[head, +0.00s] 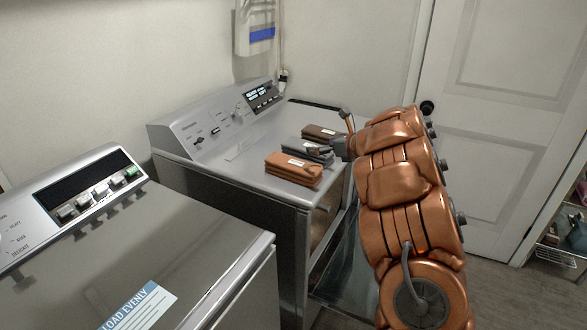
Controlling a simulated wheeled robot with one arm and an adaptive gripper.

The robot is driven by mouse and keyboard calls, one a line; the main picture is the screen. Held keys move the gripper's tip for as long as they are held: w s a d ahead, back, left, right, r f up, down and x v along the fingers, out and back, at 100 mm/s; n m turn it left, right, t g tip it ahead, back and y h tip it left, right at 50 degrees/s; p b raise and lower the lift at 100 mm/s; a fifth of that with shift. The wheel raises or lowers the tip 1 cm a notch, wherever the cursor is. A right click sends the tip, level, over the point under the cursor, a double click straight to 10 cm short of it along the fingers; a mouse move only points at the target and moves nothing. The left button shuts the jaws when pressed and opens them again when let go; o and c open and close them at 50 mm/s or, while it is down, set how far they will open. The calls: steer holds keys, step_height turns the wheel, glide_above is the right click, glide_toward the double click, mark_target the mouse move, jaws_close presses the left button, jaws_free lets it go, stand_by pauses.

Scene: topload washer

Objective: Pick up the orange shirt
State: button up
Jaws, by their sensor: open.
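My gripper (332,138) is open and empty. It is just behind and to the right of the orange shirt, over or beside a grey folded bundle (307,152). I cannot tell whether it touches that bundle. My copper-coloured arm comes in from the right and hides part of the machine's right side.
A dark brown folded bundle (321,132) lies behind the grey one. The far machine (222,170) has a raised control panel at its left. A nearer washer (170,255) with a closed lid stands at the front left. A white door (480,130) is at the right.

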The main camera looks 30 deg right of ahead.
mark_target(307, 167)
steer(key=s+a+f+n+y, duration=0.1)
steer(key=s+a+f+n+g+y, duration=0.1)
steer(key=f+n, duration=0.1)
steer(key=shift+s+f+y, duration=0.3)
steer(key=shift+s+y, duration=0.1)
steer(key=shift+a+f+n, duration=0.15)
steer(key=shift+a+n, duration=0.1)
steer(key=shift+n, duration=0.05)
steer(key=shift+p+x, duration=0.55)
steer(key=shift+x, duration=0.6)
steer(key=shift+f+p+x, duration=0.2)
steer(key=shift+p+x, duration=0.55)
steer(key=shift+x, duration=0.55)
steer(key=shift+f+p+x, duration=0.2)
steer(key=shift+p+x, duration=0.5)
steer(key=shift+x, duration=0.6)
steer(key=shift+s+f, duration=0.1)
steer(key=shift+s, duration=0.15)
steer(key=c, duration=1.3)
